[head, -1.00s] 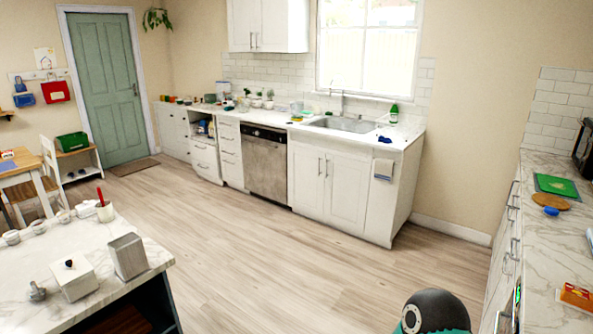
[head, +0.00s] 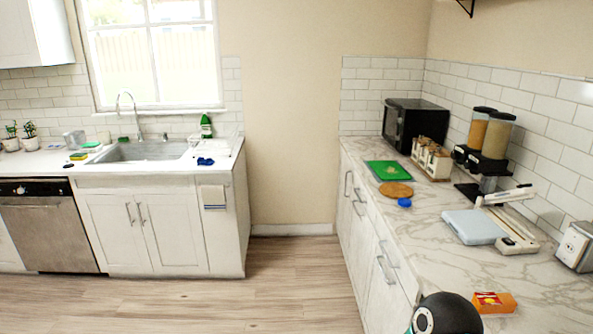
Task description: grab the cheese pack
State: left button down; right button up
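An orange pack with a red and yellow label (head: 494,302) lies on the marble counter at the lower right of the head view. It looks like the cheese pack, but its label is too small to read. A dark rounded part of my arm is at the bottom edge, just left of the pack. Neither of my grippers shows in the view.
The right counter (head: 445,260) holds a pale blue scale or board (head: 474,227), a white slicer-like tool (head: 512,232), a blue lid (head: 404,202), a green cutting board (head: 388,173), a black microwave (head: 414,125) and cereal dispensers (head: 490,135). The wooden floor (head: 290,290) is clear.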

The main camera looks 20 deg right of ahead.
aim_at(490, 304)
jog(key=z, duration=0.35)
jog(key=i, duration=1.05)
jog(key=z, duration=0.5)
jog(key=k, duration=0.75)
jog(key=z, duration=0.25)
jog(key=i, duration=0.8)
jog(key=u, duration=0.1)
